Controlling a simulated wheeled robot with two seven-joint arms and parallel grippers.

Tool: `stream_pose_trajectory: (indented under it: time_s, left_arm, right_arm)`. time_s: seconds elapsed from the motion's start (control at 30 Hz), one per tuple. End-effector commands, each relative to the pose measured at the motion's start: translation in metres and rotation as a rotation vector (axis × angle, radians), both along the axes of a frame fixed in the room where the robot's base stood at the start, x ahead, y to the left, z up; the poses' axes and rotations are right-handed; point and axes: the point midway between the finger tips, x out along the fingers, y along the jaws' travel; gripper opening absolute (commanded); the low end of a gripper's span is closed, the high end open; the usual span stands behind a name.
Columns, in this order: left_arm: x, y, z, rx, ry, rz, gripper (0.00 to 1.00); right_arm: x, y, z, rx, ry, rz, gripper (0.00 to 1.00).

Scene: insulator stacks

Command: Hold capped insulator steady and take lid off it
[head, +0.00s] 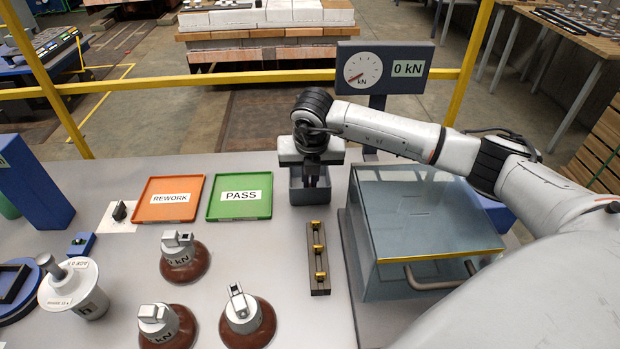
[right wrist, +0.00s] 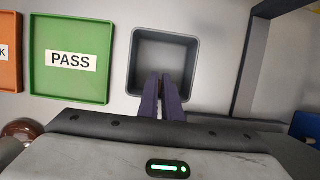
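Three brown insulators with grey metal caps stand upright on the table: one at the back (head: 183,268), one at the front left (head: 165,330) and one at the front right (head: 246,325). I cannot tell a separate lid on any of them. My right gripper (head: 314,180) points down over a small grey bin (head: 310,195), well away from the insulators. In the right wrist view its two dark fingers (right wrist: 163,95) are together over the bin (right wrist: 140,65), with nothing seen between them. My left gripper is not in view.
An orange REWORK tray (head: 168,215) and a green PASS tray (head: 240,212) lie behind the insulators. A dark rack with brass pieces (head: 318,270) stands right of them. A glass-topped box (head: 425,220) is under my right arm. A white labelled cylinder (head: 75,295) stands at left.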

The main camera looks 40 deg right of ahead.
Motion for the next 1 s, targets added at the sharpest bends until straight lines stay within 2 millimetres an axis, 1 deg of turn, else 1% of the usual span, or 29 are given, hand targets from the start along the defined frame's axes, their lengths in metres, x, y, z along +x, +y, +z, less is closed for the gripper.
stream_pose_trajectory:
  time_s: [0.07,0.1,0.17,0.2,0.47,0.57,0.6,0.67,0.73,1.0]
  left_arm:
    - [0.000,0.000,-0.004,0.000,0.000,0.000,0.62]
    - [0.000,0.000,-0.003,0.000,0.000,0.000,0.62]
    - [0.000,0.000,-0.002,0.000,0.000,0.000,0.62]
    - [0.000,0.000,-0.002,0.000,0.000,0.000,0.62]
    - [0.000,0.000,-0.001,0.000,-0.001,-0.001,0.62]
    - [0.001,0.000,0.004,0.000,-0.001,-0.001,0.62]
    - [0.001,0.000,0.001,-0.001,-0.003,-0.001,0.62]
    - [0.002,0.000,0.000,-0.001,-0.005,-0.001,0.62]
    - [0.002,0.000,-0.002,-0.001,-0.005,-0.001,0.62]
    - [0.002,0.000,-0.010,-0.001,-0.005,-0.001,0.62]
  right_arm:
    - [0.000,0.000,-0.004,0.000,0.000,0.000,0.00]
    - [0.000,0.000,-0.002,0.000,0.000,0.000,0.10]
    - [0.000,0.000,-0.002,0.000,0.000,0.000,0.20]
    - [0.000,0.000,-0.002,0.000,0.000,0.000,0.24]
    - [0.000,0.000,-0.001,0.000,0.000,0.000,0.24]
    - [0.000,0.000,0.004,0.000,0.000,0.000,0.24]
    - [-0.001,0.001,0.006,0.001,-0.002,0.002,0.24]
    - [-0.002,0.002,0.014,0.002,-0.004,0.002,0.24]
    - [-0.006,0.004,0.026,0.001,-0.005,0.003,0.24]
    - [-0.021,0.014,0.082,0.000,-0.005,0.002,0.24]
